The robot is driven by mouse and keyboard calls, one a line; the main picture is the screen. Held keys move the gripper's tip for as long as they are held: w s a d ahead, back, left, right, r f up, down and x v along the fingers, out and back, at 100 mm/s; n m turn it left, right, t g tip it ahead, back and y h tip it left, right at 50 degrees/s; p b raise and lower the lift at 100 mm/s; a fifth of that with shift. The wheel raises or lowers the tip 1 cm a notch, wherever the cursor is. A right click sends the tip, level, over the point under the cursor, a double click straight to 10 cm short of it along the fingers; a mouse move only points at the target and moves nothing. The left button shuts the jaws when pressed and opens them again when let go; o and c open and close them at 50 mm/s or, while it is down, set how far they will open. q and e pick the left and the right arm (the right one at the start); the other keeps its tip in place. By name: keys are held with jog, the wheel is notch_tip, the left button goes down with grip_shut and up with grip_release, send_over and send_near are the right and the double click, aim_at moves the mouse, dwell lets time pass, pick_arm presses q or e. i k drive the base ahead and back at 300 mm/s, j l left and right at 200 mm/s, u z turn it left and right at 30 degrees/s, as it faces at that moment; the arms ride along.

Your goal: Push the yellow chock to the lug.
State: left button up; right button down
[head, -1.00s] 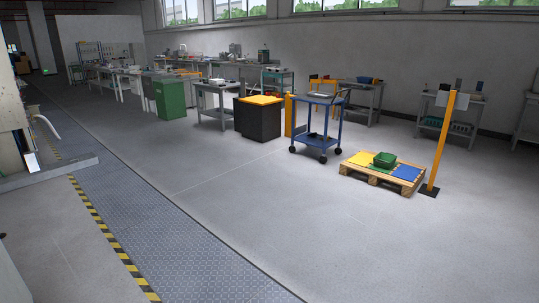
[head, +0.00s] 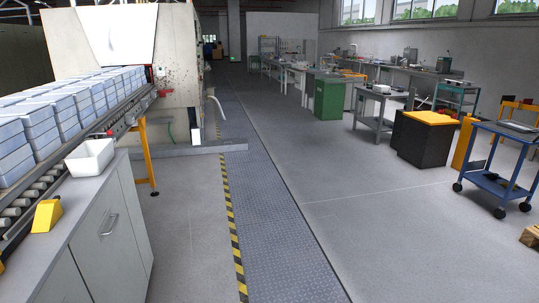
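The yellow chock (head: 46,216) is a small wedge. It sits on the grey top of a cabinet (head: 76,200) at the lower left of the head view, close to the roller conveyor. A white open bin (head: 91,157) stands on the same top, farther back and to the right of the chock. I cannot make out the lug for certain. Neither of my grippers is in view.
A roller conveyor (head: 17,192) carrying stacked pale blue blocks (head: 62,107) runs along the left towards the furnace housing (head: 178,62). A yellow post (head: 147,155) stands beside it. Open floor (head: 300,250) lies right of the cabinet. A blue cart (head: 498,185) stands far right.

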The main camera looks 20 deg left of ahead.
aim_at(48, 212)
jog(key=i+u, duration=0.3)
jog(key=u, duration=0.2)
jog(key=i+u, duration=0.25)
jog(key=u, duration=0.2)
jog(key=i+l+u, duration=0.2)
jog(key=u, duration=0.3)
jog(key=i+l+u, duration=0.15)
jog(key=i+u, duration=0.25)
jog(key=i+l+u, duration=0.15)
jog(key=u, duration=0.25)
jog(key=i+l+u, duration=0.2)
jog(key=l+u, duration=0.25)
jog(key=i+l+u, duration=0.2)
jog(key=u, duration=0.2)
jog(key=i+l+u, duration=0.1)
jog(key=l+u, duration=0.3)
jog(key=l, duration=0.15)
